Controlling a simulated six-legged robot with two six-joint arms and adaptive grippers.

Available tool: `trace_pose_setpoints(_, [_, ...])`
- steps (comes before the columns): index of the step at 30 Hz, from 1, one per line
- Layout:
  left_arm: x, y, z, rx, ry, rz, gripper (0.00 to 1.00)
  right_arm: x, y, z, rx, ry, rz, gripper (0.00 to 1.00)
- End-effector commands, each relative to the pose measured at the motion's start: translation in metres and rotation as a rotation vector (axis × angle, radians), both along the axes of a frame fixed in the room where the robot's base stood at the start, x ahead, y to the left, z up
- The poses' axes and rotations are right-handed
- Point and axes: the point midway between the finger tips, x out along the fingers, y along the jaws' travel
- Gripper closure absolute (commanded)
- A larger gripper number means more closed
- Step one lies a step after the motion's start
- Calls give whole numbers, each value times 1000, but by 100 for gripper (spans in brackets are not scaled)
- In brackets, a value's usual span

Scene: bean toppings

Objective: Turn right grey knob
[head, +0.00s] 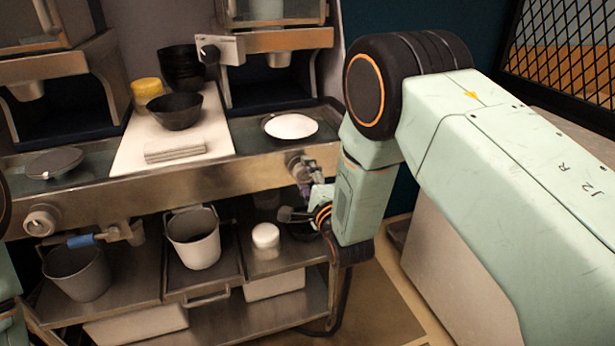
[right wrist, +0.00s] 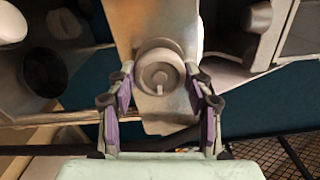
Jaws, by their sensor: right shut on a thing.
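The right grey knob (head: 294,161) sits on the metal front panel at the right end of the counter, partly covered by my gripper in the head view. In the right wrist view the round knob (right wrist: 160,72) is face-on, with a small pointer mark low on its face. My right gripper (head: 304,184) reaches it from the front. In the right wrist view its purple-padded fingers (right wrist: 160,84) are on either side of the knob and shut on it. My left gripper is not in view; only bits of the left arm show at the left edge.
Another knob (head: 41,220) is on the left of the panel. A white plate (head: 290,126) lies above the right knob. A black bowl (head: 174,111) stands on the white board. A mesh screen (head: 560,50) is at right.

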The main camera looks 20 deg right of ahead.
Motion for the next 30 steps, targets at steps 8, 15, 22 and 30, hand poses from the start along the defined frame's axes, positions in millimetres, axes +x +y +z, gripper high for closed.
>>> trace_pose_setpoints(8, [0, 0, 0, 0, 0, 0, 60, 2, 0, 3, -1, -9, 1, 40])
trace_pose_setpoints(15, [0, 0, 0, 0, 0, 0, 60, 1, 0, 2, -1, -4, 0, 25])
trace_pose_setpoints(22, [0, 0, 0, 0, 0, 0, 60, 0, 0, 1, -1, -2, 1, 25])
trace_pose_setpoints(30, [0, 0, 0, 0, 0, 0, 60, -28, -1, 0, -1, 2, 0, 25])
